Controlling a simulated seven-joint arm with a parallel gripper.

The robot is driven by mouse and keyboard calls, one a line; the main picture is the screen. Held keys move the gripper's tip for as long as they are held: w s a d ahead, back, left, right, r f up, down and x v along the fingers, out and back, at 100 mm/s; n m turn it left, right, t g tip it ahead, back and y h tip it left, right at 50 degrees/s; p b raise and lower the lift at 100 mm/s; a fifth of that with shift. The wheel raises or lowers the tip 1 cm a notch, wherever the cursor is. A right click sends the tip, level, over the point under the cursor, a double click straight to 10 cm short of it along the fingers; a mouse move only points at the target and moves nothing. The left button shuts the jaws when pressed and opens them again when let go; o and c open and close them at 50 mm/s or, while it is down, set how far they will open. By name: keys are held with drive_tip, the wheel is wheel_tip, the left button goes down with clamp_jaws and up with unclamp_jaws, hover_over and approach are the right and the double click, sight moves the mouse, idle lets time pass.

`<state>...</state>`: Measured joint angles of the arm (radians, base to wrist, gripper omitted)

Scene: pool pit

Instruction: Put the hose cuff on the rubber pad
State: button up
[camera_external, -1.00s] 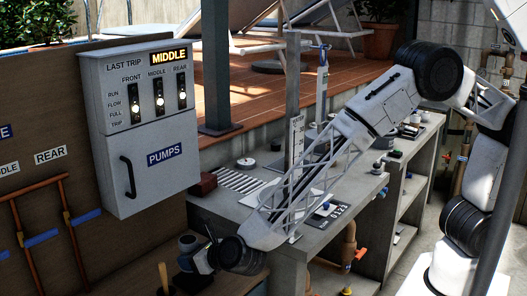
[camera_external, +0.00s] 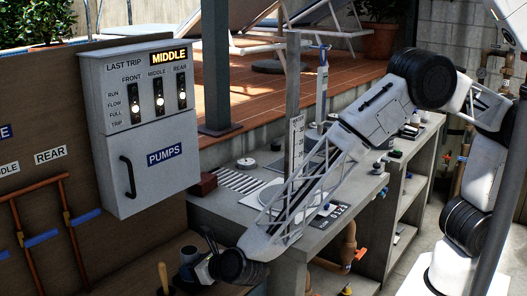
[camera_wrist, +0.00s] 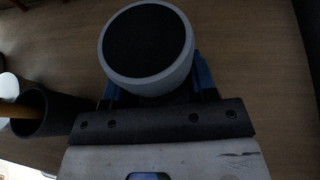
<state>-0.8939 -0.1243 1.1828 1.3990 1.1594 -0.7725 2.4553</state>
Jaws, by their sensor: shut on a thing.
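My gripper (camera_external: 202,261) is low at the left, near the brown wood surface in front of the pump cabinet. In the wrist view my gripper (camera_wrist: 158,84) has its blue fingers on either side of the hose cuff (camera_wrist: 146,80), a short grey cylinder with a dark round end facing the camera. The cuff (camera_external: 189,253) also shows small in the external view. The fingertips are partly hidden behind the cuff. I cannot tell whether the cuff touches the surface below.
A dark cup with a wooden handle (camera_wrist: 45,114) stands left of the gripper. The grey bench (camera_external: 230,212) holds a slotted grate (camera_external: 240,181), a dark red block (camera_external: 203,184) and small parts. The pump cabinet (camera_external: 150,130) rises behind the gripper.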

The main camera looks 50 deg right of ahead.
drive_tip(key=shift+f, duration=0.1)
drive_tip(key=o, duration=1)
drive_tip(key=shift+v, duration=0.9)
drive_tip(key=v, duration=1)
drive_tip(key=shift+d, duration=0.1)
